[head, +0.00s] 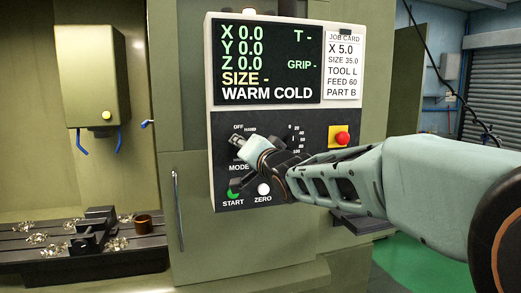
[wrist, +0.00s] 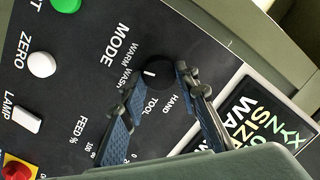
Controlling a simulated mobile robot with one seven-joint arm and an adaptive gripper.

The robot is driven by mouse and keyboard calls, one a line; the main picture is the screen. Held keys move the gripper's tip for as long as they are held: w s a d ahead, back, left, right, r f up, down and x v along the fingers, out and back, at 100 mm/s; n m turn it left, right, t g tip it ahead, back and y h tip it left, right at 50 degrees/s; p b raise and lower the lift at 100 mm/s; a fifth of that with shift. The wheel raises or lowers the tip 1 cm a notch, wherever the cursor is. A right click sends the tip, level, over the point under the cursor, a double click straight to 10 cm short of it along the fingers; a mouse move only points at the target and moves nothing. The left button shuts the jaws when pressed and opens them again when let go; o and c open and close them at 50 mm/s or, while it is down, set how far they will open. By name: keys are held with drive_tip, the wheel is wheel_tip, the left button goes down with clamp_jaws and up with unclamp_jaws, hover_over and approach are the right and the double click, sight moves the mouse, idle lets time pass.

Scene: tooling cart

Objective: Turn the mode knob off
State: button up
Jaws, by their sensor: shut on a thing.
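The mode knob (wrist: 156,74) is a round black knob with a short white pointer line on the dark control panel (head: 222,190). In the wrist view the pointer faces left in the picture, on the WARM and WASH side; the exact setting is hard to tell. My gripper (wrist: 158,84) has its two blue-padded fingers on either side of the knob and is shut on it. In the head view my gripper (head: 240,144) reaches the panel from the right and hides most of the knob. The OFF label (head: 238,127) shows just above it.
A white ZERO button (head: 264,189) and green START button (head: 235,188) sit below the gripper. A red button (head: 342,138) on yellow is to the right, beside the feed scale. A display (head: 267,62) reading WARM COLD and a job card (head: 343,70) are above.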

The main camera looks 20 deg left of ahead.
drive_tip(key=shift+s+a+f+n+t+h+b, duration=0.15)
drive_tip(key=shift+n+t+h+b, duration=0.35)
drive_tip(key=shift+n+b, duration=3.4)
drive_tip(key=shift+s+a+r+n+t+h+b, duration=0.1)
drive_tip(key=shift+n+t+h+b, duration=0.9)
drive_tip(key=shift+n, duration=5.3)
drive_tip(key=shift+s+a+f+n+g+h+b, duration=0.1)
drive_tip(key=shift+a+n+g+b, duration=0.1)
drive_tip(key=shift+n+b, duration=4)
drive_tip(key=shift+n+p, duration=0.95)
drive_tip(key=shift+n, duration=0.15)
drive_tip(key=o, duration=1.1)
drive_tip(key=shift+w, duration=0.1)
drive_tip(key=shift+o, duration=0.2)
